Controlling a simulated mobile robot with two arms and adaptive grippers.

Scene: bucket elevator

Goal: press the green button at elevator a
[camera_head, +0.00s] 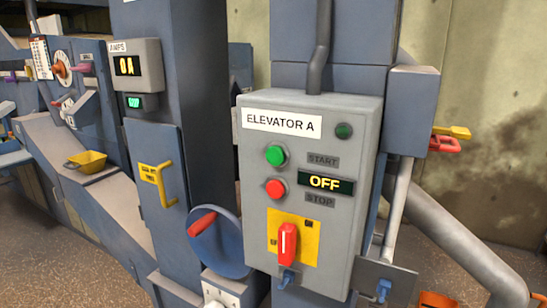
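The grey elevator A control box (310,115) stands right of centre, with a white label reading ELEVATOR A (282,123). The round green button (276,156) is on the upper left of its face, beside the START plate (323,161). The red button (276,190) is just below it, near the STOP plate (320,199). The display (325,183) between the plates reads OFF. Nothing covers the green button. Neither of my grippers shows in the head view.
A red switch handle (287,245) stands upright on a yellow plate below the buttons. A blue wheel with a red handle (220,243) is left of the box. An amps meter (135,65) reads 0A. A conveyor holds a yellow bucket (88,161). Pipes (445,225) run at right.

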